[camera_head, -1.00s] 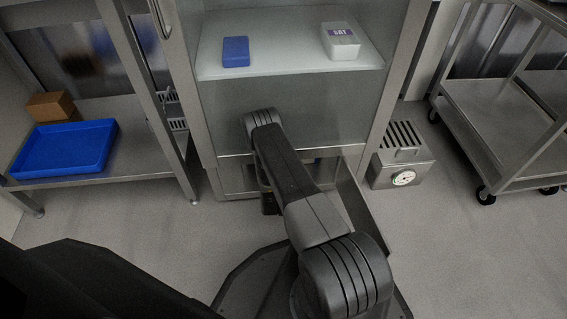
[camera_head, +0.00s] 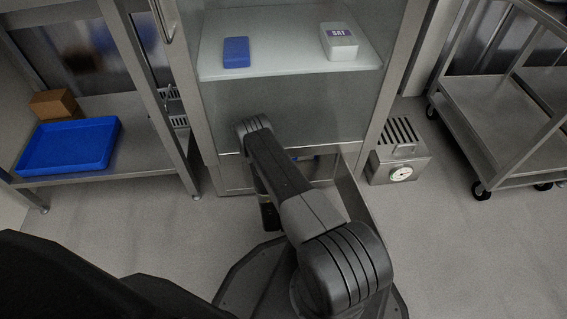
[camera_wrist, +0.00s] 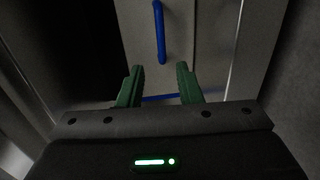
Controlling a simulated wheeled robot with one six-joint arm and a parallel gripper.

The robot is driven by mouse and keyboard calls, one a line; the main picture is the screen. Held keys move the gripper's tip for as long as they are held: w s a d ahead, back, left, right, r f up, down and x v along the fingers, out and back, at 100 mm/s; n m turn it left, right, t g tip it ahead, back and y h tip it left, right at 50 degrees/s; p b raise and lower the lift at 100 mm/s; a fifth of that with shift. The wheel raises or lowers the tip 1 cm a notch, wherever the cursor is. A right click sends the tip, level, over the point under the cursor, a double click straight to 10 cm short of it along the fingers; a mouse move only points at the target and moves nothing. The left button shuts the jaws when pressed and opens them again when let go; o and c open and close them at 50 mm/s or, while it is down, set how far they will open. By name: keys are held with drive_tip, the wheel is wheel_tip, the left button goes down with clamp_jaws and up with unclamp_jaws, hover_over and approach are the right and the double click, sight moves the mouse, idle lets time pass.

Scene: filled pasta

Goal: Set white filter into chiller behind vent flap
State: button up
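The chiller (camera_head: 222,130) stands in front of me in the head view. A metal flap (camera_head: 352,195) sticks out from the right side of its low front and looks swung open. In the head view my gripper is low before the chiller, mostly hidden by my arm.
A blue box (camera_head: 236,52) and a white labelled tub (camera_head: 340,42) stand on the chiller's shelf. A vented metal box with a dial (camera_head: 399,168) is on the floor at right, near a trolley (camera_head: 490,110). A blue tray (camera_head: 68,147) lies on the left rack.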

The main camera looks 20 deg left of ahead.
drive_tip(key=v, duration=0.3)
drive_tip(key=shift+s+d+p, duration=0.2)
drive_tip(key=shift+s+p, duration=0.1)
drive_tip(key=shift+p, duration=0.1)
idle(1.1)
